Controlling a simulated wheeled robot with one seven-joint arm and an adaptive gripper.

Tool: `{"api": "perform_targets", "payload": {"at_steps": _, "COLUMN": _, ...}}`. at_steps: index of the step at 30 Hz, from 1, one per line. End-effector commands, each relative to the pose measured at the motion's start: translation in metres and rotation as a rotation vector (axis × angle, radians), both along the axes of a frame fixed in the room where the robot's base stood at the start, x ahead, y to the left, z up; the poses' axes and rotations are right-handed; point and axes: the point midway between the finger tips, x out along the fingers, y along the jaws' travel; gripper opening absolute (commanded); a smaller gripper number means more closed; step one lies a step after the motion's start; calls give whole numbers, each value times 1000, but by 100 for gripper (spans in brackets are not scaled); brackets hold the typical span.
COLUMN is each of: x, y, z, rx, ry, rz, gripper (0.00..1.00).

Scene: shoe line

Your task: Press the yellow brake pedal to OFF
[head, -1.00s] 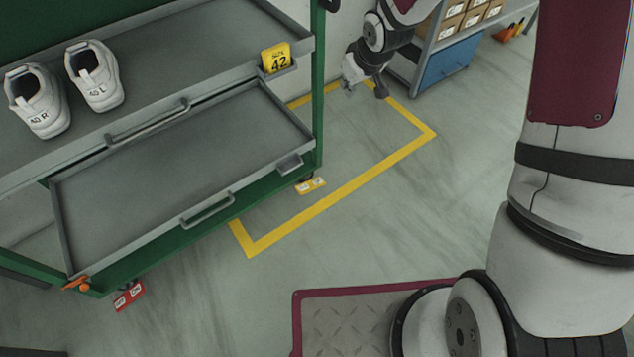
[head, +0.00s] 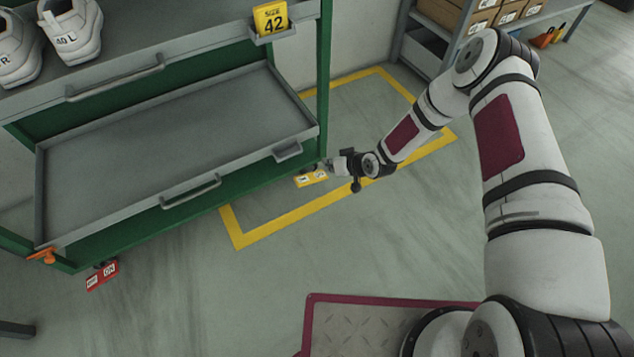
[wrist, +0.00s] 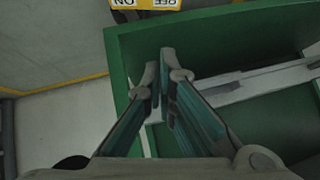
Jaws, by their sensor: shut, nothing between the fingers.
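The yellow brake pedal (head: 311,178) sits low at the right front corner of the green cart, near the floor. In the wrist view the yellow pedal (wrist: 158,4) shows at the top edge, with OFF and ON labels partly cut off. My gripper (head: 326,166) is at the cart's right corner, just above and right of the pedal. In the wrist view my gripper (wrist: 166,62) is shut and empty, over the green cart frame (wrist: 240,45). A gap shows between its fingertips and the pedal; I cannot tell the height between them.
A red pedal (head: 102,276) sits at the cart's left front corner, near an orange lever (head: 42,256). The grey lower tray (head: 180,150) is empty. White shoes (head: 70,30) and a yellow size 42 sign (head: 271,19) are above. Yellow floor tape (head: 290,217) marks open floor.

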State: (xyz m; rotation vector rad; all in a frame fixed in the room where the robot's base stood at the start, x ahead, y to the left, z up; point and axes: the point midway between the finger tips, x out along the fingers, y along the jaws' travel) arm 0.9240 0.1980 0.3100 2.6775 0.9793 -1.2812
Motion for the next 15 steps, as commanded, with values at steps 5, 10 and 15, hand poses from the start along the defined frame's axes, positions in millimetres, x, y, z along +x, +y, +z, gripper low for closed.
{"api": "perform_targets", "payload": {"at_steps": 5, "x": -9, "y": 10, "z": -29, "rx": 39, "ry": -5, "rz": -7, "gripper": 0}}
{"api": "perform_targets", "payload": {"at_steps": 10, "x": -11, "y": 11, "z": -33, "rx": 47, "ry": -7, "rz": -8, "gripper": 0}}
{"api": "perform_targets", "payload": {"at_steps": 15, "x": -10, "y": 11, "z": -32, "rx": 45, "ry": -6, "rz": -9, "gripper": 0}}
